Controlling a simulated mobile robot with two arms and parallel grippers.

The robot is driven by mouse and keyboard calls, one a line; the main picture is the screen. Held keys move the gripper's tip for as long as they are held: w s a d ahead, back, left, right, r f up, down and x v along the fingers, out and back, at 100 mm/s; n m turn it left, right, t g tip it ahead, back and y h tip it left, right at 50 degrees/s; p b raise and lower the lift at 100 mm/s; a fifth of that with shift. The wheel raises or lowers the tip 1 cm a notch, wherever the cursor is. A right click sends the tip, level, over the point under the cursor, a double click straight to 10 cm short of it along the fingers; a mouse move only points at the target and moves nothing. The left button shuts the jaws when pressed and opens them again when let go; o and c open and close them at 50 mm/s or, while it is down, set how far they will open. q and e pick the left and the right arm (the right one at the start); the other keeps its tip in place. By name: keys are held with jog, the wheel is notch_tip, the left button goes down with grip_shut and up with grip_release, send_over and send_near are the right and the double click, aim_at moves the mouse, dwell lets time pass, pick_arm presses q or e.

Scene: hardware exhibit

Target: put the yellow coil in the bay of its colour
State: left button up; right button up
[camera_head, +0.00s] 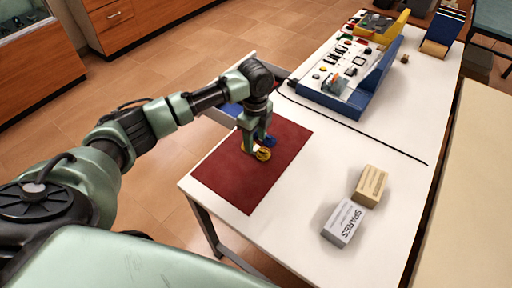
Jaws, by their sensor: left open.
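A yellow coil (263,154) lies on the dark red mat (225,180) near the left end of the white table. My left gripper (256,146) points down right at the yellow coil, with its fingers open; part of the coil is hidden by them. I cannot tell whether the fingers touch it. A blue coil (270,141) lies just behind the yellow one, close to the gripper. A grey-edged tray (222,117) with a blue area (234,109) stands beyond the mat, mostly hidden by my left arm. No yellow bay shows in it. My right gripper is out of view.
A grey SPARES box (343,222) and a tan box (371,186) stand at the front right of the table. A dark cable (350,129) crosses the tabletop. A blue-framed panel (350,75) with switches stands farther back.

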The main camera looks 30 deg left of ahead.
aim_at(256, 148)
pick_arm(q)
notch_tip(256, 148, down, 2)
jog(key=shift+d+f, duration=0.1)
jog(key=shift+f, duration=0.4)
grip_shut()
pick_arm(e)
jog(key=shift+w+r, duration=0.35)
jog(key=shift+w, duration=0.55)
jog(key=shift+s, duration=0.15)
